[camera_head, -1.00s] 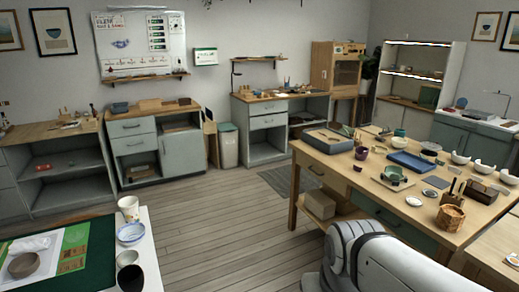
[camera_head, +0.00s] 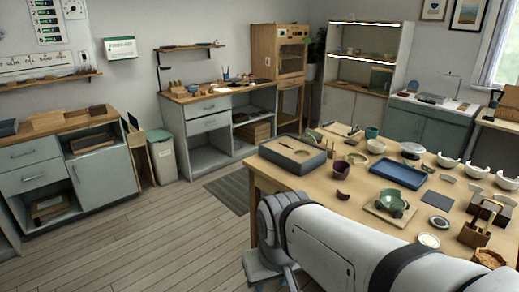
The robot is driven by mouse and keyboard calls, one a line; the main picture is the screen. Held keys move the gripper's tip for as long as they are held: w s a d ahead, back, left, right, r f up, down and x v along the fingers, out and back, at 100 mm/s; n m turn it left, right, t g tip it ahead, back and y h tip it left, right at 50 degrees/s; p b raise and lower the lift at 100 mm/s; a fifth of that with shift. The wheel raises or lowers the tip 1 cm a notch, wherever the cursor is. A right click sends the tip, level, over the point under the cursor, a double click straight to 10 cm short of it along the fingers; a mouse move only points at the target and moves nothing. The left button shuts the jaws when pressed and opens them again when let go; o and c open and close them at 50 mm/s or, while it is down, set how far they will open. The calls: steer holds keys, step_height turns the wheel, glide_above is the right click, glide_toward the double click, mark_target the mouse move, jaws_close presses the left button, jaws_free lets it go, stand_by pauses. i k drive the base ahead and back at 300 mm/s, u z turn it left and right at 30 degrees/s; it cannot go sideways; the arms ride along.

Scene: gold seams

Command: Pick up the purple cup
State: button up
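The purple cup (camera_head: 343,170) is a small dark purple vessel on the wooden worktable, just right of a grey-blue tray box (camera_head: 293,155). It looks upright, but it is small in view and its rim detail is unclear. A separate dark purple piece (camera_head: 342,195) lies in front of it on the table. My white arm crosses the lower right, in front of the table's near side. My gripper does not show in this view, so its opening and anything in it cannot be seen.
A green bowl on a board (camera_head: 391,205), a blue tray (camera_head: 399,174), a teal cup (camera_head: 371,132) and white broken bowls (camera_head: 447,161) crowd the table around the cup.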

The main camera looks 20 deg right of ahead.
mark_target(342, 169)
steer(key=z, duration=0.05)
steer(key=i, duration=1.95)
steer(key=z, duration=1.5)
steer(key=i, duration=0.5)
steer(key=z, duration=0.1)
